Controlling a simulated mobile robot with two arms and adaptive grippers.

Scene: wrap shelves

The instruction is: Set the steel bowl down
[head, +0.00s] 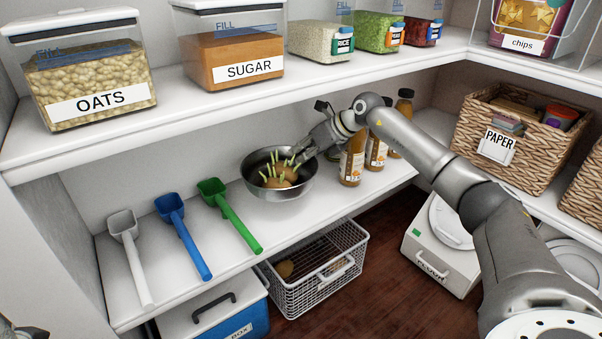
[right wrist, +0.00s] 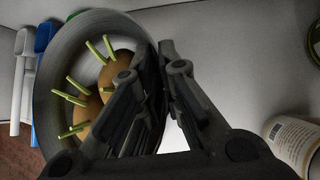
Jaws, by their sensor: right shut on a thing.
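The steel bowl (head: 280,196) is at the middle shelf, right of the green scoop, and looks level. It holds sprouting potatoes (head: 281,177). I cannot tell whether its base touches the shelf. My right gripper (head: 308,155) is shut on the bowl's right rim. In the right wrist view the bowl (right wrist: 48,85) fills the left side, and the fingers of my right gripper (right wrist: 165,52) close over its wall. Part of what seems to be my left gripper (head: 22,329) shows at the bottom left corner; its fingers are not clear.
White (head: 131,255), blue (head: 185,235) and green (head: 231,215) scoops lie left of the bowl. Brown spice jars (head: 352,160) stand close on its right. The upper shelf (head: 215,108) with food containers is overhead. A wire basket (head: 318,275) stands below.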

